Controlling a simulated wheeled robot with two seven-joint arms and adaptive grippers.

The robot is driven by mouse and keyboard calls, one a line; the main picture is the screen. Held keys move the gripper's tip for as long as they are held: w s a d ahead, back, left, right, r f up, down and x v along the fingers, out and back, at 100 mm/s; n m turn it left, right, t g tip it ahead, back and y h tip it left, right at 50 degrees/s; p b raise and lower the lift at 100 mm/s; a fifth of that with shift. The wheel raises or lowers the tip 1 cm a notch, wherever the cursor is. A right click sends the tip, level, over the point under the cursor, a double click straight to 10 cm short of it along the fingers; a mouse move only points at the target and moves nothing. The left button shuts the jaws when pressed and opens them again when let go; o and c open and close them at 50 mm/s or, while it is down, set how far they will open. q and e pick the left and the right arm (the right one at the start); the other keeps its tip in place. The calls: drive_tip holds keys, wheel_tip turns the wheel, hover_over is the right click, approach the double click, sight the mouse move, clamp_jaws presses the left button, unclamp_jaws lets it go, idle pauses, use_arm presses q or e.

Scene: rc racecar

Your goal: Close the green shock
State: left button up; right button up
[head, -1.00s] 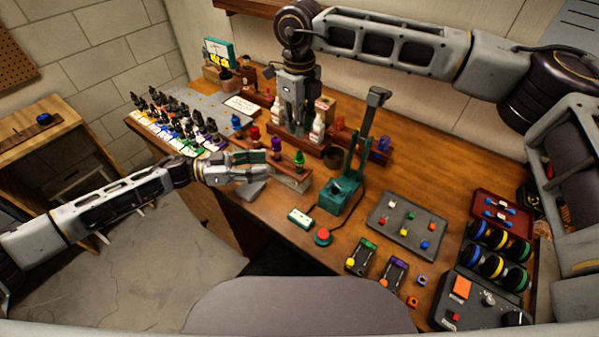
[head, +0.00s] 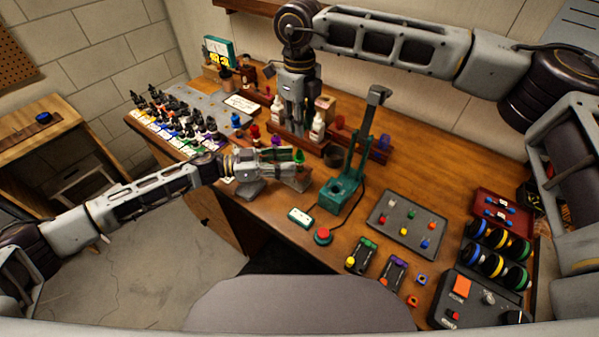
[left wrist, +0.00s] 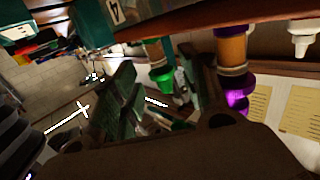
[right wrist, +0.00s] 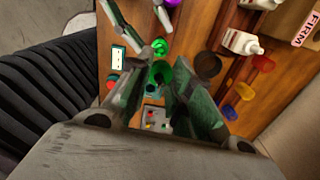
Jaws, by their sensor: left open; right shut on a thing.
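The green shock (head: 299,156) stands at the right end of a small stand, its green part uppermost in the head view. It also shows in the left wrist view (left wrist: 162,77), with a purple shock (left wrist: 236,75) beside it. My left gripper (head: 292,157) is open, its fingers reaching to the green shock; whether they touch it I cannot tell. My right gripper (head: 293,128) hangs farther back with fingers pointing down. In the right wrist view it is shut on a green translucent piece (right wrist: 160,75), and another green part (right wrist: 161,47) shows just beyond. The held piece is hidden in the head view.
A green press (head: 345,190) stands right of the stand. White bottles (head: 317,128) in a rack are close to my right gripper. A dark cup (head: 334,156) sits between rack and press.

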sight(296, 160)
use_arm(q)
drive_tip(key=shift+w+d+f, duration=0.1)
drive_tip(key=shift+w+d, duration=0.1)
drive_tip(key=shift+d, duration=0.85)
drive_tip(key=shift+w+d, duration=0.15)
drive_tip(key=shift+d, duration=0.9)
clamp_jaws()
